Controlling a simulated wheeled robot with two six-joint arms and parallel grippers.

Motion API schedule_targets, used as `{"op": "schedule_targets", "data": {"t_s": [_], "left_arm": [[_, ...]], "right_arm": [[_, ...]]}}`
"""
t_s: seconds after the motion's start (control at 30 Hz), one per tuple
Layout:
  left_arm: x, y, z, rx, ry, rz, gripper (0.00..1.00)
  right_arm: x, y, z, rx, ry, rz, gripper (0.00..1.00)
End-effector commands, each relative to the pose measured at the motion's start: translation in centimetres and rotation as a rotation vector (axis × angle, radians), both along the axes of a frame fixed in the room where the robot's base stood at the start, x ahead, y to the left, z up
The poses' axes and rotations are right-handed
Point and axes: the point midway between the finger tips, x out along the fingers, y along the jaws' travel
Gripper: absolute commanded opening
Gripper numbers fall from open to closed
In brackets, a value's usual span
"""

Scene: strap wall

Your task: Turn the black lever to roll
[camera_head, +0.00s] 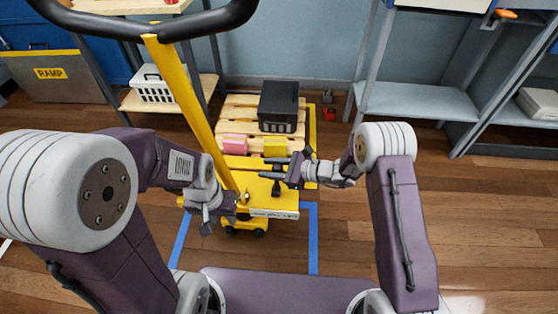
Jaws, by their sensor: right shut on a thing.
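The black lever (277,188) stands on the yellow deck of a hand truck, behind a pale label strip (274,213) whose lettering is too small to read surely. My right gripper (272,170) reaches in from the right at the lever's top, its fingers pointing left and shut on it. The fingers partly hide the lever's upper end. Which mark the lever points to cannot be told. My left gripper (207,222) hangs beside the foot of the yellow mast (178,85), pointing down. Its fingers are too small to show whether they are open.
A wooden pallet (240,113) behind the deck carries a black crate (278,104), a pink block (235,141) and a yellow block (276,146). A black handlebar (150,28) crosses the upper left. Blue tape (313,240) marks the floor. Open floor lies right.

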Motion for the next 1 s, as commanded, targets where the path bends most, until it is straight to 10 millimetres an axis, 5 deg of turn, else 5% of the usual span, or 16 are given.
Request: {"op": "schedule_targets", "data": {"t_s": [0.33,0.37,0.4,0.77,1.0], "left_arm": [[0.0,0.0,-0.4,0.0,0.001,0.0,0.36],[0.0,0.0,-0.4,0.0,0.001,0.0,0.36],[0.0,0.0,-0.4,0.0,0.001,0.0,0.36],[0.0,0.0,0.0,0.0,0.001,0.0,0.36],[0.0,0.0,2.3,0.0,0.001,0.0,0.36]], "right_arm": [[-0.2,0.4,-0.6,0.001,0.005,0.002,0.0],[-0.2,0.4,-0.6,0.001,0.005,0.002,0.44],[-0.2,0.4,-0.6,0.001,0.005,0.002,0.55],[-0.1,0.0,-0.1,0.004,0.002,-0.001,0.57],[-1.3,-4.5,2.0,0.002,0.003,-0.004,0.57]]}}
